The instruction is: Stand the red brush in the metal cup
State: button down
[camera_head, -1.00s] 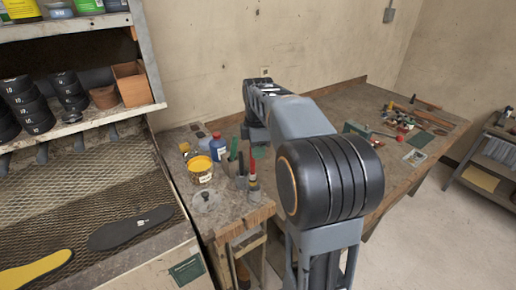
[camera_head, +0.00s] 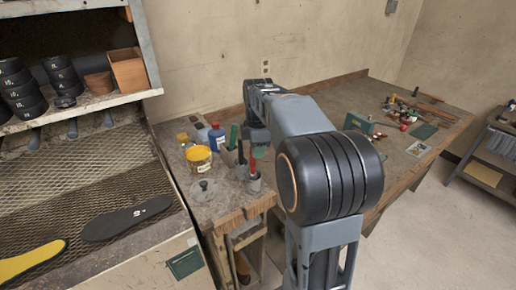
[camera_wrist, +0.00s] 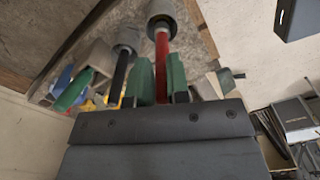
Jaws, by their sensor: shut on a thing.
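The red brush (camera_head: 252,163) is upright near the right front part of the small bench; its red handle (camera_wrist: 162,65) also shows in the wrist view. My gripper (camera_wrist: 160,77) is shut on this handle, with a green fingertip on either side. The handle's far end meets a grey metal cup (camera_wrist: 161,10), which stands on the bench in the head view (camera_head: 254,184). The brush's lower end is hidden, so I cannot tell how deep it sits.
A second grey cup (camera_wrist: 128,38) with a black-handled tool stands close beside. A holder with a green-handled tool, a yellow tin (camera_head: 199,160) and a blue bottle (camera_head: 217,139) are near. A shelf (camera_head: 75,108) is at left. Tools lie on the long bench (camera_head: 330,105).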

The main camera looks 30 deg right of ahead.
jog(key=c, duration=1)
grip_release()
notch_tip(320, 180, up, 14)
jog(key=shift+d+f+p, duration=0.1)
jog(key=shift+p, duration=0.5)
